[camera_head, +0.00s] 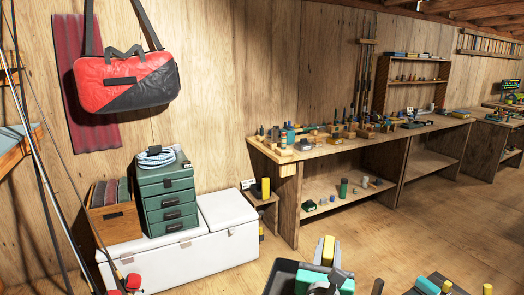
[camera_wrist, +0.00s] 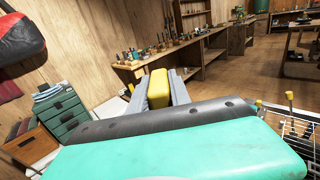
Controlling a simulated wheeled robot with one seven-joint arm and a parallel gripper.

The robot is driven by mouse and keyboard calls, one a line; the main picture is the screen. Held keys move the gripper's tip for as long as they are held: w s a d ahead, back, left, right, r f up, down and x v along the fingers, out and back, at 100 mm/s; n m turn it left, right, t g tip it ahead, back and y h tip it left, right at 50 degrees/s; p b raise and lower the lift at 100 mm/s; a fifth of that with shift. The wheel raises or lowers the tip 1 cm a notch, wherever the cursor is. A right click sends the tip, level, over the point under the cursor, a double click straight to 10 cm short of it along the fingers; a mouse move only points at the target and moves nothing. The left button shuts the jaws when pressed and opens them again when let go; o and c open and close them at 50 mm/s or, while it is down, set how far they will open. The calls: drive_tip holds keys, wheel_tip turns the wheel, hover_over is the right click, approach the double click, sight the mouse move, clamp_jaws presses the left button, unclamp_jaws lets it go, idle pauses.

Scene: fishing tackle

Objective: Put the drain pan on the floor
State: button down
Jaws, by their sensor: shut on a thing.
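The drain pan appears to be the dark, rounded, rimmed piece (camera_head: 280,277) at the bottom edge of the head view, partly cut off by the frame. My gripper (camera_head: 327,253) is there with it, its teal, grey and yellow parts hiding part of the dark piece. In the wrist view, my gripper (camera_wrist: 159,86) shows two grey fingers with a yellow block between them, beyond a broad teal and black part. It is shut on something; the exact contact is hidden. The wooden floor (camera_head: 230,280) is clear below and left of the workbench.
A white chest (camera_head: 190,257) bears a green drawer box (camera_head: 167,200) and a wooden box (camera_head: 113,222). A long workbench (camera_head: 345,150) with small items runs along the wall. A wire rack (camera_wrist: 288,125) is at right in the wrist view. Rods lean at far left.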

wheel_tip(320, 180, down, 14)
drive_tip(key=b, duration=1.3)
drive_tip(key=shift+b, duration=0.35)
drive_tip(key=shift+w+r+p, duration=0.2)
drive_tip(key=shift+r+p, duration=0.5)
drive_tip(key=shift+p, duration=0.35)
drive_tip(key=w+r+p, duration=0.1)
drive_tip(key=r+p, duration=0.1)
drive_tip(key=p, duration=0.5)
drive_tip(key=w+r+p, duration=0.1)
drive_tip(key=p, duration=0.6)
drive_tip(key=shift+w+r+p, duration=0.2)
drive_tip(key=shift+r+p, duration=0.15)
drive_tip(key=shift+p, duration=0.05)
drive_tip(key=shift+f, duration=0.4)
drive_tip(key=shift+r, duration=0.1)
